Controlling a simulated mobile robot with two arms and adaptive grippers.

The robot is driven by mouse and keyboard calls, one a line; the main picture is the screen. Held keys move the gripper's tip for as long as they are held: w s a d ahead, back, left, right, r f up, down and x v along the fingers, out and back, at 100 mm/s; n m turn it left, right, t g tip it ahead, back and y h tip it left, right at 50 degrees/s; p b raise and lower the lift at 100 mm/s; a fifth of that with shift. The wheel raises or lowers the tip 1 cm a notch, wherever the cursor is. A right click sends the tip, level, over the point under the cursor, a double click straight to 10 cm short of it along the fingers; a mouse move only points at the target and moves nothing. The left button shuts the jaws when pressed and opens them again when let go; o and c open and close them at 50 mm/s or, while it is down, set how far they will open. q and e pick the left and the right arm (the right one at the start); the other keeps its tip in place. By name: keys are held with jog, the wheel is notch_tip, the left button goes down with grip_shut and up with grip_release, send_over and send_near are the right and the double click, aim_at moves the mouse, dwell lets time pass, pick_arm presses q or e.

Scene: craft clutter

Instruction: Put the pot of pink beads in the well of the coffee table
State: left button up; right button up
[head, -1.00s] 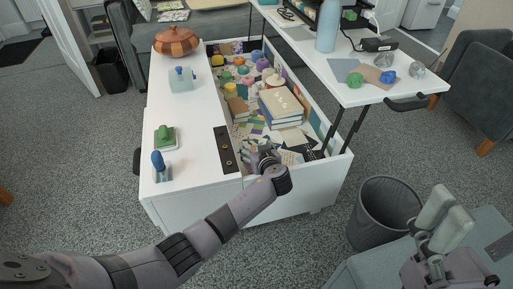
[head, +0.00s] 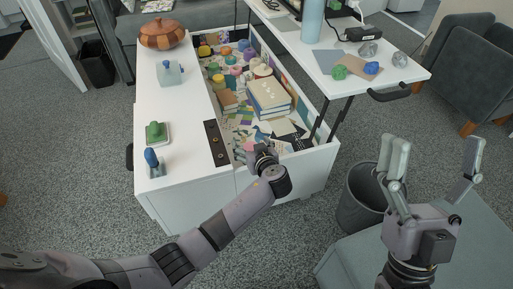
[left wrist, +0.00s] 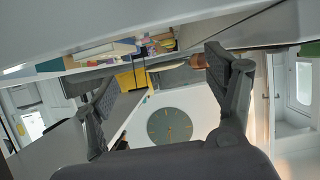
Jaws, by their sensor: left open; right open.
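The white coffee table (head: 184,118) stands in the middle of the head view, its lift-top panel (head: 352,88) raised to the right. Its open well (head: 318,150) holds several small coloured pots (head: 214,68) at the far end. I cannot tell for sure which one holds pink beads. My left gripper (head: 262,153) is at the near end of the well, away from the pots; its spread fingers show empty in the left wrist view (left wrist: 158,76). My right gripper (head: 433,150) is open, empty and pointing up, right of the table over the floor.
Books (head: 268,97) and papers fill the middle of the well. A wooden lidded bowl (head: 161,34) and stamps (head: 152,160) stand on the left top. A blue bottle (head: 312,22) and crumpled balls (head: 371,67) are on the raised panel. A dark bin (head: 361,200) stands near my right gripper.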

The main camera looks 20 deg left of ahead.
pick_arm(q)
jog(key=p+v, duration=0.1)
jog(key=v, duration=0.4)
jog(key=shift+s+d+r, duration=0.1)
jog(key=shift+s+d, duration=0.1)
jog(key=shift+s, duration=0.05)
jog(key=shift+s+d+m+h, duration=0.15)
jog(key=shift+d+m+h, duration=0.15)
jog(key=s+d+r+m+t+h, duration=0.5)
jog(key=d+r+m+h, duration=0.15)
jog(key=r+h, duration=0.3)
jog(key=s+a+r+m+t+h, duration=0.1)
jog(key=s+a+r+t+h, duration=0.1)
jog(key=s+r, duration=0.4)
jog(key=s+a+r+m+t+h, duration=0.1)
jog(key=s+a+r+t, duration=0.2)
jog(key=r, duration=1.3)
jog(key=s+t, duration=0.2)
jog(key=s, duration=0.1)
jog(key=shift+s+m+h, duration=0.25)
jog(key=shift+m+h, duration=0.1)
pick_arm(e)
jog(key=w+f+g+h, duration=0.1)
jog(key=w+f+g, duration=0.3)
jog(key=w+f, duration=0.1)
jog(key=shift+w+a+h, duration=0.3)
jog(key=shift+a, duration=0.1)
